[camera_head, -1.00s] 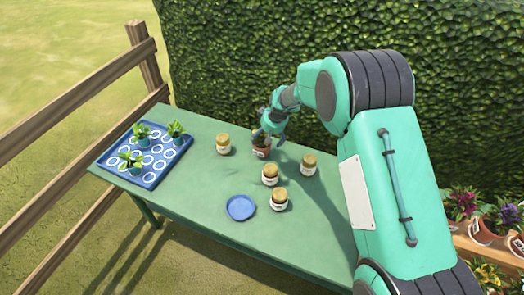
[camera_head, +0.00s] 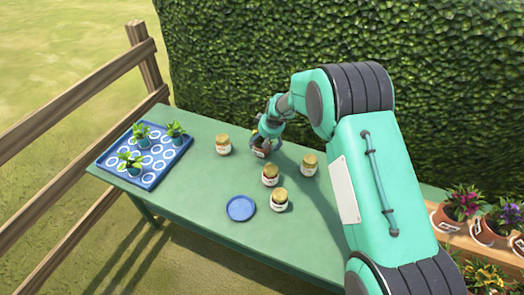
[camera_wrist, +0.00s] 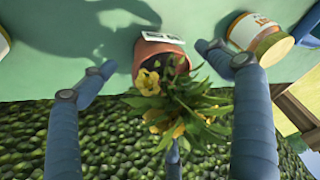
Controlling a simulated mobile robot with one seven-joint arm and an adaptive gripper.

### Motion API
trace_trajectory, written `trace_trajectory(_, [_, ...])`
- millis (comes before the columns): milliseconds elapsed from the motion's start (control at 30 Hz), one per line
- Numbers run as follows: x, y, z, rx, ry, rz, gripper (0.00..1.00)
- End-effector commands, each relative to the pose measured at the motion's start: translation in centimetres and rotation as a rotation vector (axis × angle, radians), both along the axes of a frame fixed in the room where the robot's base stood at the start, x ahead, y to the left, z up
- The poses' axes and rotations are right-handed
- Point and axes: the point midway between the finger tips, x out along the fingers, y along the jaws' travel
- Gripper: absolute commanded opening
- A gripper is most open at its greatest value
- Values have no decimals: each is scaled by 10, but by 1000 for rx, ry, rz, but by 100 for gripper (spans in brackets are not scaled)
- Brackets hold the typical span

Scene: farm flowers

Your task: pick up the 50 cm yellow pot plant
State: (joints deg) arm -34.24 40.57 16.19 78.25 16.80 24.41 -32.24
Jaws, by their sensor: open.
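The yellow-flowered plant (camera_wrist: 170,105) grows in a terracotta pot (camera_wrist: 157,55) with a white label too small to read. It stands on the green table towards the hedge side; in the head view the pot (camera_head: 261,152) is mostly hidden by my gripper (camera_head: 265,138). In the wrist view my gripper (camera_wrist: 155,60) is open, with its fingers spread on either side of the pot and leaves. A gap shows between the left finger and the pot; the right fingertip is close to the pot's side. I cannot tell whether it touches.
Several gold-lidded jars stand around the pot, including a near jar (camera_head: 270,175) and a left jar (camera_head: 223,145). One jar (camera_wrist: 258,38) is close beside my right finger. A blue plate (camera_head: 240,208) and a blue tray (camera_head: 150,178) with small plants are on the table (camera_head: 190,215).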

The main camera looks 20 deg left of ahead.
Motion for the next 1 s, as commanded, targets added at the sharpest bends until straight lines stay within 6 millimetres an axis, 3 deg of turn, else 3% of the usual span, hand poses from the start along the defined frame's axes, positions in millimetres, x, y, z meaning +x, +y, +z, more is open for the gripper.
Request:
trace_trajectory(200, [5, 8, -24, -1, 1, 0, 89])
trace_trajectory(400, [8, 12, -36, 0, 0, 0, 89])
trace_trajectory(1000, [9, 12, -37, 0, 0, 0, 89])
